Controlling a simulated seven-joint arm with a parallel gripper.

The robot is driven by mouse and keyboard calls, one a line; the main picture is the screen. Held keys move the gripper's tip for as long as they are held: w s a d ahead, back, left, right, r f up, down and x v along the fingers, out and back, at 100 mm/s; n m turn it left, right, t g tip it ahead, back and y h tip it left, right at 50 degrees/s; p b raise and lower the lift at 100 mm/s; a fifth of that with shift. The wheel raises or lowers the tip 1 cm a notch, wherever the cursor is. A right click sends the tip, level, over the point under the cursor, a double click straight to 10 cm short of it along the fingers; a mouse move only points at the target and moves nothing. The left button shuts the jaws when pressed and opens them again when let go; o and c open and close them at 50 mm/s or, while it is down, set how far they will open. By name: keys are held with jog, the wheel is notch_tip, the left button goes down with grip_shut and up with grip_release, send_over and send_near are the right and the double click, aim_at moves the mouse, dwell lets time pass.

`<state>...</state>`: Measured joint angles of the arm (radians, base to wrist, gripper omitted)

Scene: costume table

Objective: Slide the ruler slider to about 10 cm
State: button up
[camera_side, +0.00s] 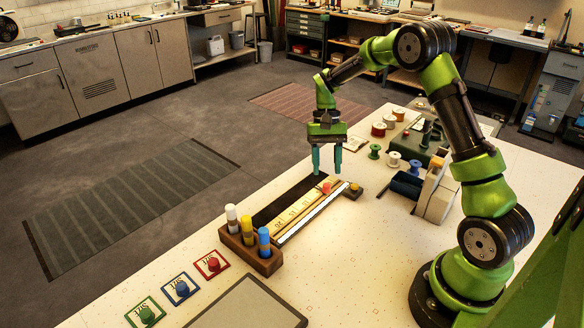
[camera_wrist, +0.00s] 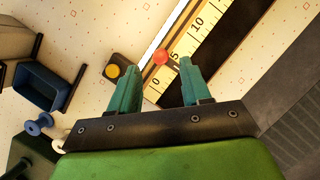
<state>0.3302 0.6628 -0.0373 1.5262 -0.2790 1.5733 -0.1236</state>
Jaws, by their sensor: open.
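The yellow ruler (camera_side: 296,212) lies along a dark strip on the table, with a white rail beside it. The slider has a red knob (camera_side: 326,187) near the ruler's far end. In the wrist view, the red knob (camera_wrist: 160,57) sits beside the low end of the scale, near the 5; the exact reading is unclear. My gripper (camera_side: 327,174) is open and points down above the slider. In the wrist view, the red knob appears between the fingertips of my gripper (camera_wrist: 158,65). I see no clear contact.
A dark end block with a yellow button (camera_side: 354,187) stands beyond the slider. A wooden rack (camera_side: 250,252) with white, yellow and blue-topped pieces stands at the near end. Thread spools (camera_side: 375,151) and a blue bin (camera_side: 406,184) are to the right.

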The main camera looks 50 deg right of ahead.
aim_at(327, 185)
jog(key=shift+x, duration=2.15)
jog(key=shift+c, duration=0.3)
grip_shut()
